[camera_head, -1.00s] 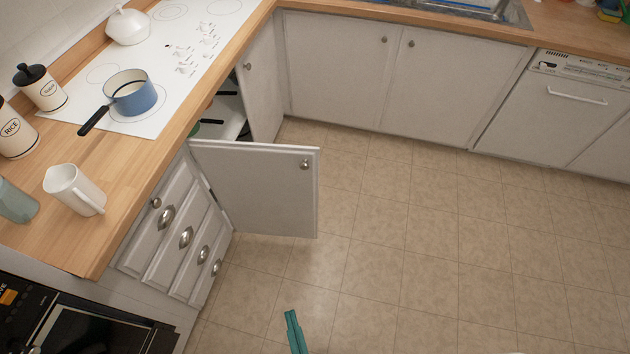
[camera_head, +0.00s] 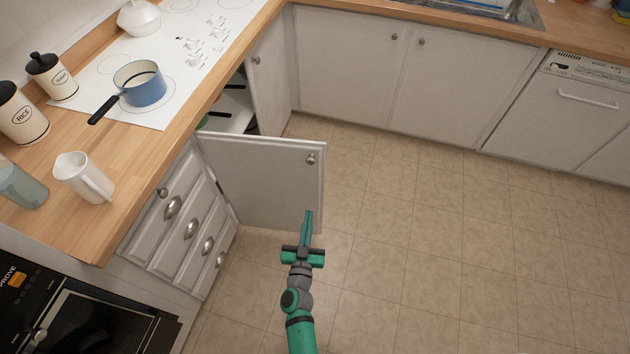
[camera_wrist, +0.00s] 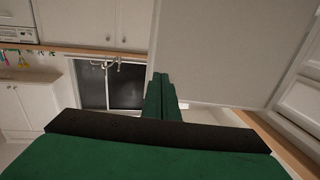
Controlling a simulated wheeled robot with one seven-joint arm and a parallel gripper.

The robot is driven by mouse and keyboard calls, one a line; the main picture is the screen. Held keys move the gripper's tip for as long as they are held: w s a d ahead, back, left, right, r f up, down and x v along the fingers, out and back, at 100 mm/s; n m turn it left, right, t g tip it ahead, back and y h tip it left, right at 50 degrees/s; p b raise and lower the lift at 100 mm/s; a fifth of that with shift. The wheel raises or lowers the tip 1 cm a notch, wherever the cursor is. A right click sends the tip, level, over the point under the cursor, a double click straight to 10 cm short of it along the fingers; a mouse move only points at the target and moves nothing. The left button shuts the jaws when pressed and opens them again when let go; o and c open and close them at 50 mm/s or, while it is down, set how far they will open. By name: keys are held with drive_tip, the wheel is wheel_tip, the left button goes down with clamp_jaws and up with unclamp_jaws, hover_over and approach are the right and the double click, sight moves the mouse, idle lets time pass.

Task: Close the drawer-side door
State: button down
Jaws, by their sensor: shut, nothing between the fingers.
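The drawer-side door (camera_head: 262,185) is a white cabinet door with a round knob (camera_head: 310,159). It stands wide open, sticking out from the cabinet next to the stack of drawers (camera_head: 185,222). My green gripper (camera_head: 308,215) is shut and empty. In the head view its tip overlaps the lower right part of the door, near the free edge; I cannot tell whether it touches. In the wrist view the shut fingers (camera_wrist: 160,95) point up, and a large pale panel, likely this door (camera_wrist: 225,50), fills the area to their right.
The opposite cabinet door (camera_head: 269,80) is also partly open, and pans show on the shelf inside. A blue saucepan (camera_head: 140,85) stands on the stove, a white pitcher (camera_head: 82,178) on the wooden counter. The tiled floor (camera_head: 440,240) to the right is clear.

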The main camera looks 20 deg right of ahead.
approach(316, 173)
drive_tip(key=x, duration=0.5)
drive_tip(key=shift+w+r, duration=0.1)
drive_tip(key=shift+w, duration=0.15)
drive_tip(key=shift+w+d, duration=0.35)
drive_tip(key=shift+d, duration=0.05)
